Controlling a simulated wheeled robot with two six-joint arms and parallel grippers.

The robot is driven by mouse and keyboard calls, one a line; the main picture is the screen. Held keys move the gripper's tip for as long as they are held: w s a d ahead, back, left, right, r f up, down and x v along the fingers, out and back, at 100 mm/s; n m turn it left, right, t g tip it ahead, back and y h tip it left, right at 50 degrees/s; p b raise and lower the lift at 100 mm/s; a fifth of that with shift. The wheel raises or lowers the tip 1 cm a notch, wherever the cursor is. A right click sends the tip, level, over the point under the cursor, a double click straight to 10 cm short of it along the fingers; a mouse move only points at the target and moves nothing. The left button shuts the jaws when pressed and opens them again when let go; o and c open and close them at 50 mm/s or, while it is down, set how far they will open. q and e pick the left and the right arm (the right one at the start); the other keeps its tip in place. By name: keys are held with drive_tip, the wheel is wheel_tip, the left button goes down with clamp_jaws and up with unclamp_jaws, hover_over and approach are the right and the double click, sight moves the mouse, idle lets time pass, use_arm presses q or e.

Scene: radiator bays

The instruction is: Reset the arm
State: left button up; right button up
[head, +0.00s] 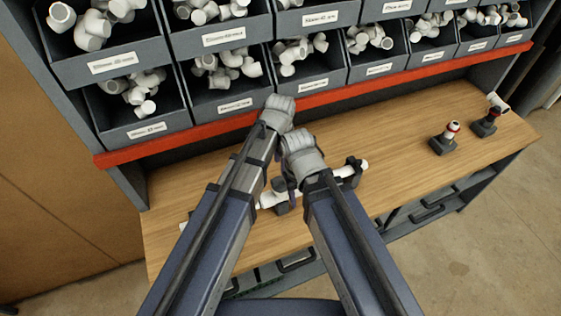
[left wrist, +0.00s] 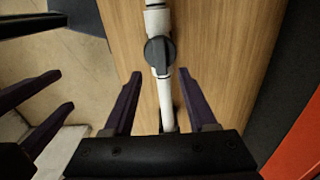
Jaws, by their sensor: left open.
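My left gripper (left wrist: 160,73) is open in the left wrist view, its two dark fingers well apart. A white pipe with a black-handled valve (left wrist: 159,54) runs between and beyond the fingers, seen from above; I see no contact. In the head view the white pipe assembly (head: 268,199) lies along the wooden bench, in dark holders, partly hidden by my arms. Both arms reach over the bench with their wrists close together, the left one farther forward by the red strip. My right gripper's fingers are mostly hidden below its wrist, so its opening is unclear.
Grey bins (head: 225,100) of white fittings fill the rack above a red strip (head: 345,97). Two small dark stands with fittings (head: 446,138) (head: 486,123) stand at the bench's right. The wooden benchtop (head: 400,140) is clear between them and the pipe. Drawers are below.

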idle(0.3)
use_arm(q)
drive_tip(key=s+a+n, duration=0.4)
drive_tip(key=a+n, duration=0.3)
drive_tip(key=a, duration=0.2)
drive_tip(key=s+a+n, duration=0.3)
drive_tip(key=a+n, duration=0.4)
drive_tip(key=a, duration=0.1)
drive_tip(key=s+d+f+m+b, duration=0.2)
drive_tip(key=d+f+b, duration=0.3)
drive_tip(key=f+b, duration=0.4)
drive_tip(key=s+d+f+m+y+b, duration=0.1)
drive_tip(key=s+d+f+m+b, duration=0.1)
drive_tip(key=d+f+b, duration=0.4)
wheel_tip(320, 180, down, 3)
drive_tip(key=s+b, duration=0.1)
drive_tip(key=b, duration=0.2)
drive_tip(key=shift+s, duration=0.35)
drive_tip(key=shift+r, duration=0.1)
